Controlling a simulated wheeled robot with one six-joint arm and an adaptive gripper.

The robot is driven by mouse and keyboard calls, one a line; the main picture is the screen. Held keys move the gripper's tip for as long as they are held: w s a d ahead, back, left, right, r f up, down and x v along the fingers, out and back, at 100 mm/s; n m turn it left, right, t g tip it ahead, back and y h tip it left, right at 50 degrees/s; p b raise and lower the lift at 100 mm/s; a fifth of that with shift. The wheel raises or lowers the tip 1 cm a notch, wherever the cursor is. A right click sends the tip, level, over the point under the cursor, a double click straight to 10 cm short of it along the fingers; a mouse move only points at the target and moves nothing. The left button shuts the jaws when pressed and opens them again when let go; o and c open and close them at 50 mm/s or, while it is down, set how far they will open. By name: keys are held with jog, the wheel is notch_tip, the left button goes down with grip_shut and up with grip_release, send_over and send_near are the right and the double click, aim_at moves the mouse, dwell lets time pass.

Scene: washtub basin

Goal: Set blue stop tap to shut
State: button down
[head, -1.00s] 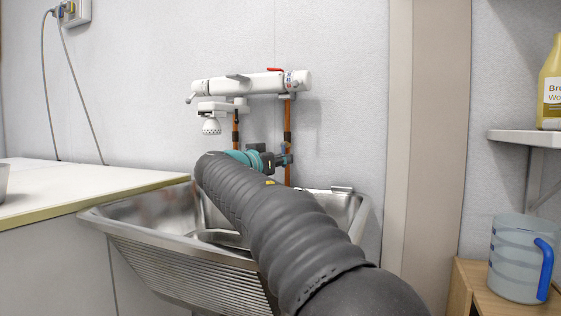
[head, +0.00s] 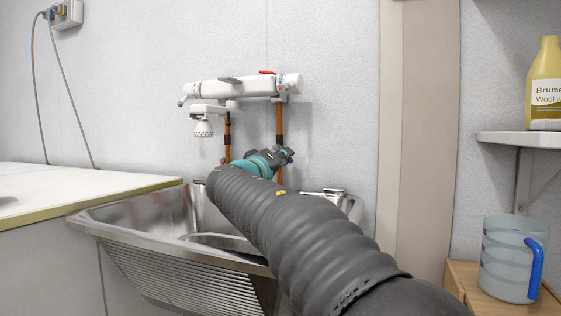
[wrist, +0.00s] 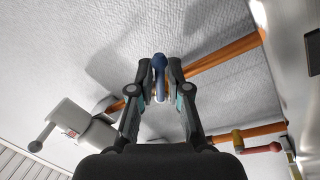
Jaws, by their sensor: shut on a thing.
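The blue stop tap shows in the wrist view as a rounded blue lever (wrist: 159,64) between my fingertips, in front of a copper pipe (wrist: 222,55). My gripper (wrist: 159,78) is shut on this lever, one finger on each side. In the head view my gripper (head: 276,158) reaches the right copper pipe below the white mixer, and a bit of the blue tap (head: 290,155) shows just past it. The fingers hide most of the tap's body and its joint with the pipe, so its exact angle is hard to tell.
The steel basin (head: 150,213) lies below, with a worktop (head: 70,180) at left. A shelf (head: 520,138) and a jug (head: 508,262) are at right.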

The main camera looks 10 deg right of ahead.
jog(key=shift+s+d+r+n+t+y, duration=0.1)
jog(key=shift+r+n+t+y, duration=0.25)
jog(key=shift+n, duration=1.1)
jog(key=shift+s+d+r+n+t+y, duration=0.15)
jog(key=shift+r+n+t+y, duration=0.15)
jog(key=shift+n, duration=1.2)
jog(key=shift+d+r+n+t+y, duration=0.1)
jog(key=shift+r+n+t+y, duration=0.25)
jog(key=shift+n, duration=1.1)
jog(key=shift+r, duration=0.1)
jog(key=c, duration=1.2)
grip_release()
jog(key=shift+o, duration=0.2)
jog(key=v, duration=1.2)
